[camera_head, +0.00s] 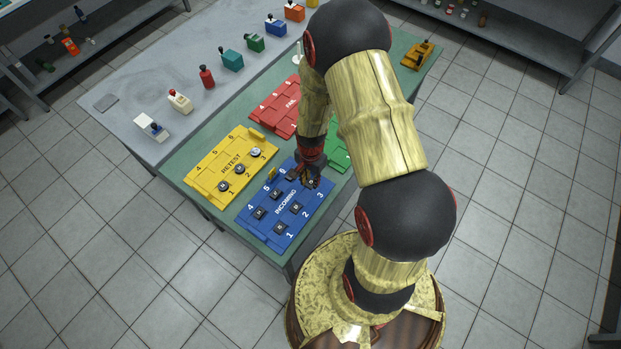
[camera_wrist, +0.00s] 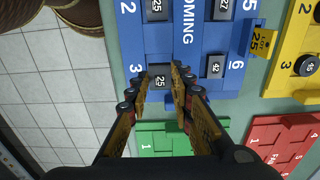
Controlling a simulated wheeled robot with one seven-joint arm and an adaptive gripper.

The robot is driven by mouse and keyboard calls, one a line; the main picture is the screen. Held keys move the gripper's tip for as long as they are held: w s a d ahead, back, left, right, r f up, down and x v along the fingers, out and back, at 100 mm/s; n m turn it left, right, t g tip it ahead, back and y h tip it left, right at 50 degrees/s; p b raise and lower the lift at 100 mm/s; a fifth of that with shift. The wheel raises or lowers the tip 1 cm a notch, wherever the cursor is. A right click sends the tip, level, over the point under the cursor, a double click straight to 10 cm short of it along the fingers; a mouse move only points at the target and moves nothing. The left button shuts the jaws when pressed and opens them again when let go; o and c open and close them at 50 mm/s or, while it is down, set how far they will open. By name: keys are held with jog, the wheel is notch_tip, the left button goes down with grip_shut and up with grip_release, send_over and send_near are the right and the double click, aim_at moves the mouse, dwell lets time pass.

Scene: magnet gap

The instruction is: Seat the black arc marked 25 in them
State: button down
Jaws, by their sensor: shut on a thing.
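A black piece marked 25 (camera_wrist: 160,82) is between the fingertips of my gripper (camera_wrist: 160,75) in the wrist view, at place 3 of the blue INCOMING tray (camera_wrist: 187,60). The fingers are shut on it from both sides; whether it has left the tray I cannot tell. In the head view my gripper (camera_head: 308,180) is low over the tray's right end and hides the held piece. Another black piece marked 25 (camera_wrist: 155,10) sits at place 2. One marked 42 (camera_wrist: 215,66) sits at place 6. A yellow tag reading 25 (camera_wrist: 262,43) stands at the tray's edge.
A yellow RETEST tray (camera_head: 205,185) holds several pieces. A red FAIL tray (camera_head: 270,110) and a partly hidden green tray (camera_head: 338,158) lie nearby. Several coloured devices, including a red one (camera_head: 207,77), line the grey bench behind. A yellow-brown fixture (camera_head: 417,55) stands at the table's far right.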

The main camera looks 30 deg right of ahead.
aim_at(310, 183)
jog(key=shift+f+b, duration=1.3)
jog(key=shift+f, duration=0.75)
jog(key=shift+f, duration=0.15)
jog(key=c, duration=1.5)
grip_release()
jog(key=shift+c, duration=0.2)
jog(key=shift+o, duration=0.3)
jog(key=c, duration=0.4)
jog(key=shift+c, duration=0.6)
